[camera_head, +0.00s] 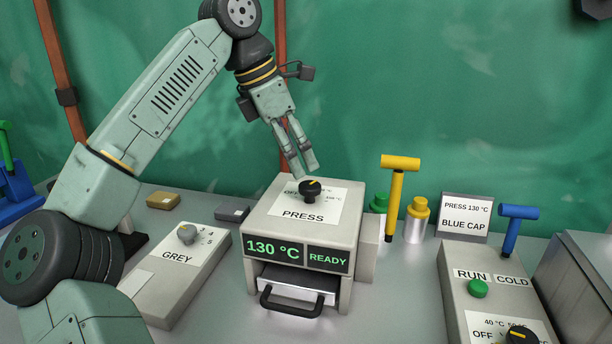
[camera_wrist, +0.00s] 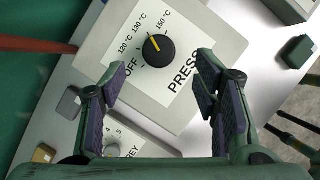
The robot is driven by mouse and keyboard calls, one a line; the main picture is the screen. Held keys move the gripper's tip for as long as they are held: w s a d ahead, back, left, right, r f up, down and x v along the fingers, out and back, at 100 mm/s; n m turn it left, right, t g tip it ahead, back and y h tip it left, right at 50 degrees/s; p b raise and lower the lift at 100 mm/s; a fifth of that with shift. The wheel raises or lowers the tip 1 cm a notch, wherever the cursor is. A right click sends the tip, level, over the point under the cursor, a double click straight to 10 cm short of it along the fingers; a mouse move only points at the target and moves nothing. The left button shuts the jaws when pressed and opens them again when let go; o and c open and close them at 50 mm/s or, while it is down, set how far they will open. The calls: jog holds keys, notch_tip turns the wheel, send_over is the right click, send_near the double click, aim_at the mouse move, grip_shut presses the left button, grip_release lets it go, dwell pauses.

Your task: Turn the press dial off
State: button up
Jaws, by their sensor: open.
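The press dial (camera_head: 311,188) is a black round knob with a yellow pointer on top of the PRESS box (camera_head: 262,220). In the wrist view the dial (camera_wrist: 158,51) has OFF, 120, 130 and 150 °C marks around it, and its pointer aims near the 130 °C mark. My gripper (camera_head: 306,172) is open and empty, pointing down just above the dial. In the wrist view its two fingers (camera_wrist: 162,82) stand apart, with the dial beyond the tips and between their lines. I see no contact with the dial.
The press front shows 130 °C and READY above a handled drawer (camera_head: 292,300). A grey box with a GREY dial (camera_head: 187,234) stands left. A yellow T-handle (camera_head: 397,185), green and yellow caps, and a sign (camera_head: 465,215) stand right.

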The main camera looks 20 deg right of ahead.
aim_at(310, 185)
jog(key=p+x, duration=0.1)
jog(key=x, duration=0.5)
jog(key=shift+d+f, duration=0.15)
jog(key=shift+f, duration=0.05)
jog(key=shift+w, duration=0.1)
jog(key=c, duration=1.1)
